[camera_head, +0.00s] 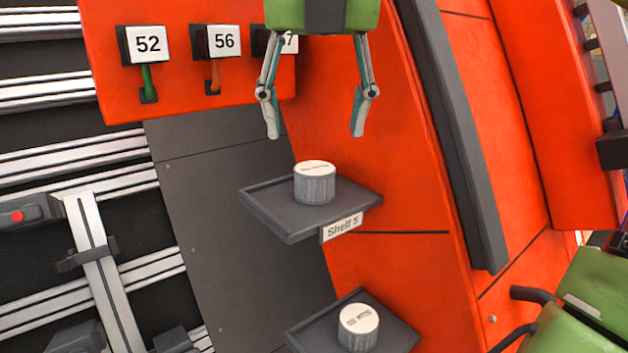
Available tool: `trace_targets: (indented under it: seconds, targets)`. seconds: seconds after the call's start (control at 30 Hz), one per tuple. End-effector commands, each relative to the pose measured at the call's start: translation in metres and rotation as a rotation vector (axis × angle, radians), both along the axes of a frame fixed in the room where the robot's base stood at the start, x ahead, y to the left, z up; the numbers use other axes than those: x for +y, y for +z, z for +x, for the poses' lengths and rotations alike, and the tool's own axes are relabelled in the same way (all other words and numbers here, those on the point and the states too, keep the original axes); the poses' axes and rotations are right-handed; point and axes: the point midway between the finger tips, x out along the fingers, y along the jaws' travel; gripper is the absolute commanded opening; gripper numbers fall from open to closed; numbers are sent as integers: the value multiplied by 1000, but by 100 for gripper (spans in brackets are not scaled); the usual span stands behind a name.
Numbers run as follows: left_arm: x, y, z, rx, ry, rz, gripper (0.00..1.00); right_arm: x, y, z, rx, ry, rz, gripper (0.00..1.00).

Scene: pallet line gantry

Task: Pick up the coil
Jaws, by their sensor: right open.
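A short grey ribbed cylinder with a white labelled top, which looks like a coil (315,183), stands upright on the dark tray marked Shelf 5 (270,216). A second similar coil (358,327) stands on a lower dark tray (310,340) at the bottom of the view. The print on both tops is too small to read surely. My right gripper (315,135) points down above the upper coil, its two fingers spread wide. It is open and empty, apart from the coil. My left gripper does not show.
An orange panel holds number plates 52 (148,44) and 56 (224,41) with levers below; a third plate is partly hidden behind my right gripper. A dark grey upright bar (455,140) runs at right. Metal rails (60,90) lie at left.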

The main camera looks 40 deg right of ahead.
Motion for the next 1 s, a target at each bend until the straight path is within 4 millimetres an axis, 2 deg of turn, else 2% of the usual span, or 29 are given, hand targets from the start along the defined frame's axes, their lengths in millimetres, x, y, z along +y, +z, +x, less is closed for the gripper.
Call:
trace_targets:
  seconds: [0.1,0.2,0.37,0.53,0.63,0.8,1.0]
  targets:
    - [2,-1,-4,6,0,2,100,-7,-23,6,3,-1,0,61]
    - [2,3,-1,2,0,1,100,-10,-35,11,3,0,1,61]
    - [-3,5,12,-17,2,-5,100,-13,-45,15,1,1,2,61]
    - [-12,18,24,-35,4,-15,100,-18,-57,20,4,2,3,61]
    - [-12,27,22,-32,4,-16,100,-23,-70,26,5,2,4,61]
    - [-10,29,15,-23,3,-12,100,-28,-89,31,1,1,2,61]
    - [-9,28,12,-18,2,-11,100,-29,-92,32,-1,0,2,61]
